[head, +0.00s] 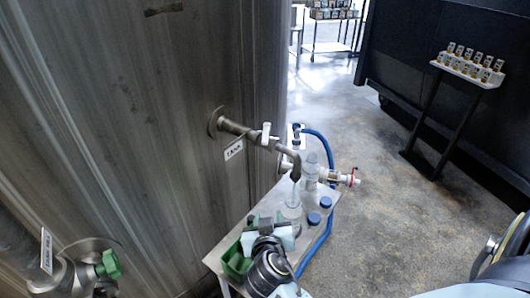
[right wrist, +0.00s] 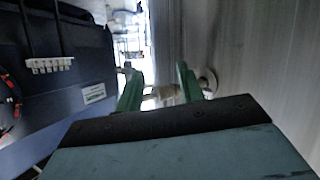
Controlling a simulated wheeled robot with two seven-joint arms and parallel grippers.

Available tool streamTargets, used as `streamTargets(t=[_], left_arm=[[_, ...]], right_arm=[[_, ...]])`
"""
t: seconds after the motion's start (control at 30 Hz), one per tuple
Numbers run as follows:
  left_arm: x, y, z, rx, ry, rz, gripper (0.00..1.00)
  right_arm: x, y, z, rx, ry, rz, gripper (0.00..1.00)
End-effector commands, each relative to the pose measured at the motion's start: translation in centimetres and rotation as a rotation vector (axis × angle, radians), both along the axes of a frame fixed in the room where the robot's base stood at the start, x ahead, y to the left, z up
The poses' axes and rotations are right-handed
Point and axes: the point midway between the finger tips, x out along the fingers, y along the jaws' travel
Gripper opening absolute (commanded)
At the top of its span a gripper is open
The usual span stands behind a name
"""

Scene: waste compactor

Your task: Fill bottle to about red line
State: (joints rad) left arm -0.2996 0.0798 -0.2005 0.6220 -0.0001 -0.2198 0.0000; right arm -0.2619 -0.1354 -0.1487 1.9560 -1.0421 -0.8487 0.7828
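A tap (head: 285,148) comes out of the steel tank wall beside a "TANK" label (head: 234,149); its white handle (head: 266,133) stands upright. Its spout bends down over a clear bottle (head: 290,211) on the metal cart. A pale streak shows between spout and bottle; I cannot tell whether it is water or the bottle's neck. No red line or fill level can be made out. My right gripper (head: 265,222) is just left of the bottle, low over the cart. In the right wrist view its green fingers (right wrist: 160,88) are apart, with the pipe showing beyond. My left gripper is out of view.
A rack of small bottles (head: 468,69) stands farther right, with open floor between.

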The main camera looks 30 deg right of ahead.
Motion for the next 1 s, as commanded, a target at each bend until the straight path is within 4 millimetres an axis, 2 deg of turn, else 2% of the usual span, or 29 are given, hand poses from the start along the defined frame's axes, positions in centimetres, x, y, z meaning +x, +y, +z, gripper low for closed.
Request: streamTargets(t=[0.03,0.1,0.2,0.3,0.4,0.57,1.0], left_arm=[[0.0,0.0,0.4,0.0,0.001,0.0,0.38],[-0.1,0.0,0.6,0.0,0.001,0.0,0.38],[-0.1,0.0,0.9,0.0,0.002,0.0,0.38],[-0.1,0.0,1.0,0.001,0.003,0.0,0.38],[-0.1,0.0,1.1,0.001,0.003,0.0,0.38],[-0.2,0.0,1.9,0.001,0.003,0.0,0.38],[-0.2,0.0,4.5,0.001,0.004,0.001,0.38]], right_arm=[[1.1,0.0,3.1,-0.013,-0.093,-0.028,0.38],[2.1,0.0,6.4,-0.035,-0.204,-0.057,0.38],[2.8,0.1,10.0,-0.058,-0.323,-0.082,0.38],[3.2,0.2,12.2,-0.074,-0.394,-0.092,0.38],[3.5,0.1,13.1,-0.08,-0.424,-0.097,0.38],[5.0,-1.0,13.5,-0.086,-0.429,-0.096,0.38],[12.1,-6.4,13.4,-0.085,-0.426,-0.097,0.38]])
